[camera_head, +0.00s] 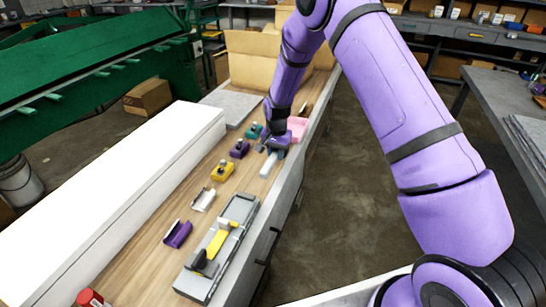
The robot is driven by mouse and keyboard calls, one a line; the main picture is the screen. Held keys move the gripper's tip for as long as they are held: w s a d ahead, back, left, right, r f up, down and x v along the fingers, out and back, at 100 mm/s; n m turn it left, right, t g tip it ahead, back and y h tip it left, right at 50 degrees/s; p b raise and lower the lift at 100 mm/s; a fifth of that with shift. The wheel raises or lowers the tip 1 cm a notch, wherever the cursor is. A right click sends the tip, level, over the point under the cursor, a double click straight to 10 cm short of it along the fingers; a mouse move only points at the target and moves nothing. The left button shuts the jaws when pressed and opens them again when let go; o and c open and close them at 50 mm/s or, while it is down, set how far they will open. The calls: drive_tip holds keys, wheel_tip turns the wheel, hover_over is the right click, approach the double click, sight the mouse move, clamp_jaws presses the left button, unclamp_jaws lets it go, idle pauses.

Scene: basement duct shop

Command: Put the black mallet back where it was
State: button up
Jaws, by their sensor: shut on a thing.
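My gripper (273,146) is low over the far part of the wooden bench. It is shut on a small dark thing that I take to be the black mallet (261,148); the gripper and arm hide much of it. A pale block-like piece (268,166) is just in front of the gripper, and a pink piece (298,126) is behind it to the right. A row of small holders runs along the bench: teal (252,132), purple (238,150) and yellow (222,171) with dark things in them, then white (203,199) and purple (177,234), which look empty.
A grey tray (190,281) with a yellow-handled tool (216,242) lies at the near right of the bench. A long white box (120,165) borders the left. A cardboard box (250,58) stands at the far end. A red can (90,298) is near front.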

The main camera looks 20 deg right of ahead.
sight(273, 157)
drive_tip(key=w, duration=0.2)
drive_tip(key=shift+w+a+f, duration=0.15)
drive_tip(key=shift+w+a, duration=0.05)
drive_tip(key=shift+w, duration=0.2)
drive_tip(key=shift+f, duration=1.7)
drive_tip(key=o, duration=0.9)
drive_tip(key=shift+f, duration=0.1)
